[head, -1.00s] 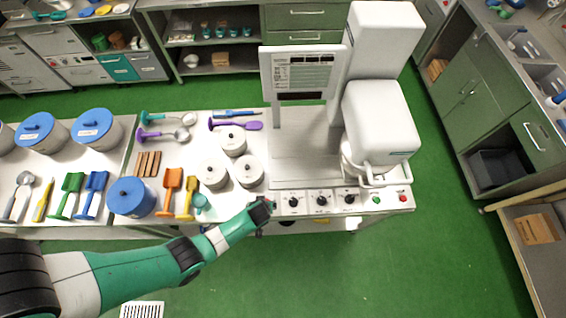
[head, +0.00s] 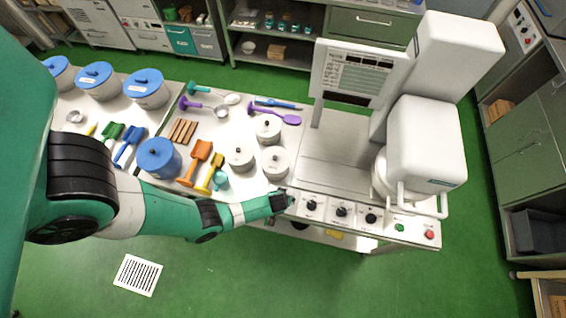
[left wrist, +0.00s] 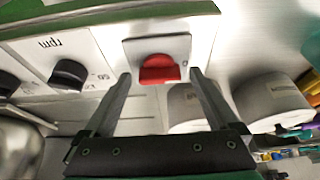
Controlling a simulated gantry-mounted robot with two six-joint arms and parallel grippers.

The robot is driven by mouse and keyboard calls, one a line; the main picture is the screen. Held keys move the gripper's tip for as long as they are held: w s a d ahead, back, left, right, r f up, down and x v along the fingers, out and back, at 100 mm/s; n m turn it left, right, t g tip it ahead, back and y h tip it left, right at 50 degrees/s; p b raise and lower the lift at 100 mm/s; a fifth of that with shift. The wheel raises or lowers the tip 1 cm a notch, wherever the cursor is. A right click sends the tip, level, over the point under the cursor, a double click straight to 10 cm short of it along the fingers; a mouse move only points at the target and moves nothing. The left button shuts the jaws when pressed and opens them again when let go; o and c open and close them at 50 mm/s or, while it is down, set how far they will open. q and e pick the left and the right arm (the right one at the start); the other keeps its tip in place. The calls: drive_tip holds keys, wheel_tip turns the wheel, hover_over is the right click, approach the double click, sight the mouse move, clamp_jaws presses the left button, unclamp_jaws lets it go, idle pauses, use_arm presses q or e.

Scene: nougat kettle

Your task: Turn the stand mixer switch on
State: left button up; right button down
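The white stand mixer (head: 428,140) stands at the right end of the bench in the head view. Its front control panel (head: 385,222) carries black knobs, a green button and a red button. In the left wrist view a red switch (left wrist: 159,69) sits on a grey square plate (left wrist: 178,47) beside the rpm knob (left wrist: 70,74). My left gripper (left wrist: 160,76) is open, with one finger on each side of the red switch; contact is not clear. In the head view my left gripper (head: 290,201) is at the panel's left end and hides the switch. My right gripper is not in view.
White lidded pots (head: 240,157) stand on the bench left of the mixer. Orange and yellow scoops (head: 197,162) and a blue-lidded pot (head: 158,157) are near my left arm. The green floor (head: 260,285) in front of the panel is clear.

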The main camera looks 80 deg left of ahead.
use_arm(q)
drive_tip(key=c, duration=1.3)
drive_tip(key=shift+o, duration=0.2)
